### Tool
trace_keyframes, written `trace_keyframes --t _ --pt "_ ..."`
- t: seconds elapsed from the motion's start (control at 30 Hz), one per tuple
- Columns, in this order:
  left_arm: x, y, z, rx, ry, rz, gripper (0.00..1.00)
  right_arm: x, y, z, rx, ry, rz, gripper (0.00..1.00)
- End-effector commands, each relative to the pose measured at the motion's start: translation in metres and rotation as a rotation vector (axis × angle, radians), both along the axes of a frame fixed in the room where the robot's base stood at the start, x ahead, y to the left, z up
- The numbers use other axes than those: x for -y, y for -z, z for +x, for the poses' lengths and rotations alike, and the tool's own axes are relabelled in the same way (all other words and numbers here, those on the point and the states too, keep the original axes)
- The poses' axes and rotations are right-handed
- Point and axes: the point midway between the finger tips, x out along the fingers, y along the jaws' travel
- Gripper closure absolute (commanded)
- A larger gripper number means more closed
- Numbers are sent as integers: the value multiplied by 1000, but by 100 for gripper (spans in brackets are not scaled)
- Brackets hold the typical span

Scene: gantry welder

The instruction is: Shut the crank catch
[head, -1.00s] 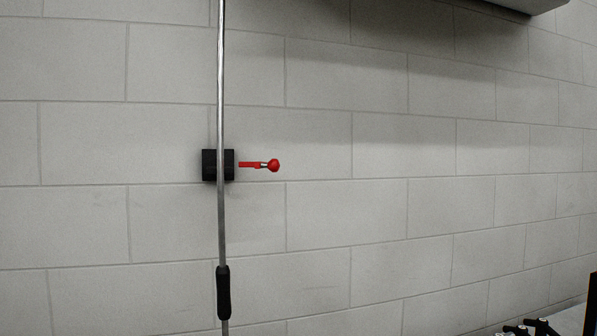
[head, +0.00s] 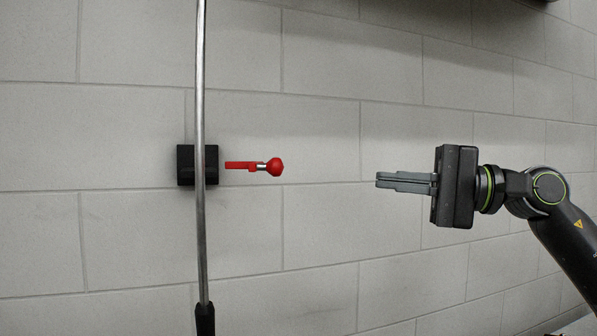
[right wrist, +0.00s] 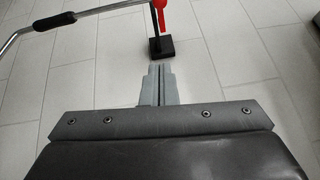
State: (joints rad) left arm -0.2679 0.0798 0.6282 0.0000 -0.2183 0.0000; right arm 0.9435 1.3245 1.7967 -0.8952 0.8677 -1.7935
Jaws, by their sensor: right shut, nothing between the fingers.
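The lever points right, level, in the head view. A metal crank rod (head: 201,240) runs upright in front of the block. My right gripper (head: 378,180) is shut and empty, to the right of the knob and apart from it, its fingers pointing left. In the right wrist view the black block (right wrist: 161,48) and red lever (right wrist: 159,18) show beyond the fingertips (right wrist: 160,68). My left gripper is not in view.
The rod has a black grip (head: 205,318) at the bottom edge of the head view. In the right wrist view the rod (right wrist: 40,24) bends off to the left of the block.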

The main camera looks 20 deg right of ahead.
Motion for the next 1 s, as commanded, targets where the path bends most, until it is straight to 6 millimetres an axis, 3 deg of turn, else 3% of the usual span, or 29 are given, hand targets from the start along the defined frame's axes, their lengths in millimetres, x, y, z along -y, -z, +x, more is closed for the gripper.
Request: trace_keyframes --t 0.33,0.47,0.7,0.83,1.0 --pt "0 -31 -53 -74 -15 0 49 -35 -8 18 -2 -9 5 100" --pt "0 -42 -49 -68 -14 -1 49 -50 -8 27 -2 -9 7 100" --pt "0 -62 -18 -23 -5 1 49 -76 -10 42 -4 -9 8 100" --pt "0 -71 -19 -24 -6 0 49 -90 -12 48 -2 -8 7 100" --pt "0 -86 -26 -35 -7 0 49 -111 -14 41 -3 -7 5 100"
